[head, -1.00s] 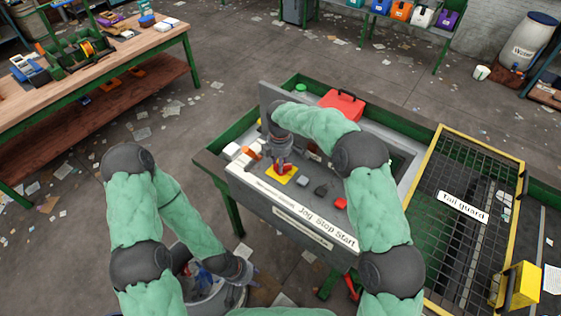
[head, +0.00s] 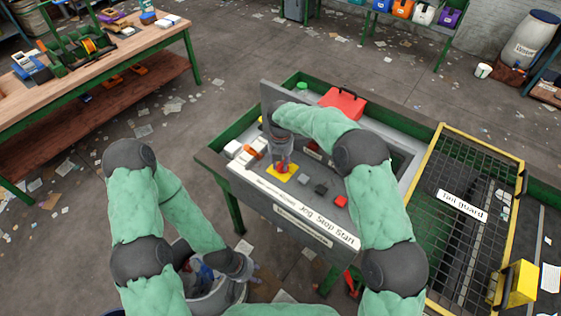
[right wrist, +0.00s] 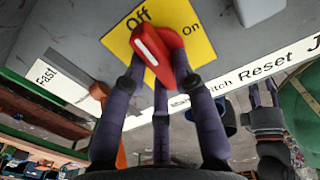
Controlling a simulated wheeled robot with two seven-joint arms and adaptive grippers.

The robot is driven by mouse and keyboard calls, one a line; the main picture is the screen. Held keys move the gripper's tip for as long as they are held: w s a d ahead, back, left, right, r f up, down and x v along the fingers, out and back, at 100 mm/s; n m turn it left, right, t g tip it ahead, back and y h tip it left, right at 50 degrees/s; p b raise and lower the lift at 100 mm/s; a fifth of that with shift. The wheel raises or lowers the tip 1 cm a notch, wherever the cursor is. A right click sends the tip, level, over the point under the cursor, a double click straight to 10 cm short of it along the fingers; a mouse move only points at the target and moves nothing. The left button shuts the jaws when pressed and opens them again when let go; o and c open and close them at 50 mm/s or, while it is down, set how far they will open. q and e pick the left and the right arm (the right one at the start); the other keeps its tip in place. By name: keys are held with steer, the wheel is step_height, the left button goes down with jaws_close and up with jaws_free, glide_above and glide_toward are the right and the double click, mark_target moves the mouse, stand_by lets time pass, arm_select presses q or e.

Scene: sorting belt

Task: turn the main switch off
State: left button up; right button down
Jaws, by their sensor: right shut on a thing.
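The main switch is a red handle (right wrist: 160,52) with a white stripe, on a yellow plate (right wrist: 202,48) marked Off and On. The upper end of the stripe lies by the word Off. In the head view the yellow plate (head: 273,177) sits on the grey control panel, and the handle is mostly hidden by my gripper. My right gripper (right wrist: 158,82) is shut on the red handle, with dark fingers on both sides of it. My left gripper (head: 253,274) is low, in front of the panel and away from the switch; its finger opening is unclear.
Grey, dark and red buttons (head: 341,201) stand on the panel right of the switch, above the Jog, Stop and Start labels. An orange lever (head: 257,146) is close on the left. A red box (head: 343,103) stands behind. The tail guard (head: 462,205) is at right.

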steer(key=shift+n, duration=0.4)
steer(key=c, duration=1)
jaws_free()
step_height(320, 180, up, 12)
steer(key=shift+f, duration=0.1)
